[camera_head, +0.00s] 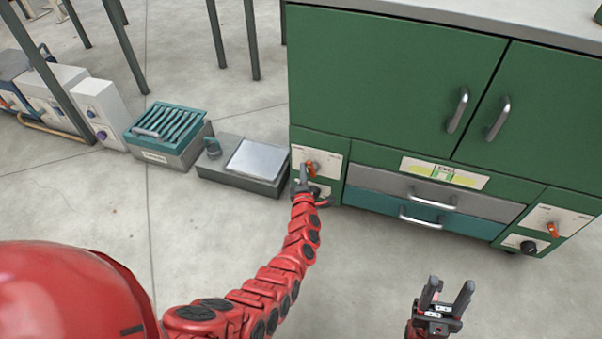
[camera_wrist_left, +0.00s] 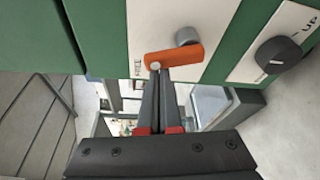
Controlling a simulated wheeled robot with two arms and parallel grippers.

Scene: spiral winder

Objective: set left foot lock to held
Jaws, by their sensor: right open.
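The left foot lock is an orange lever (camera_head: 312,168) on a white plate (camera_head: 329,158) at the lower left of the green cabinet. In the left wrist view the orange lever (camera_wrist_left: 175,57) turns on a grey round pivot (camera_wrist_left: 188,37), and its free end lies beside the word FREE. My left gripper (camera_head: 303,171) is at this lever. In the left wrist view its fingers (camera_wrist_left: 160,72) are close together, with the tips at the lever's free end; whether they touch it I cannot tell. My right gripper (camera_head: 450,287) is open and empty, above the floor before the cabinet.
A black knob (camera_wrist_left: 278,55) marked UP sits near the lever. A second orange lever (camera_head: 552,230) and black knob (camera_head: 527,246) are at the cabinet's right. Drawers (camera_head: 433,198) lie between. A low grey unit (camera_head: 240,178) stands left of the cabinet. The front floor is clear.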

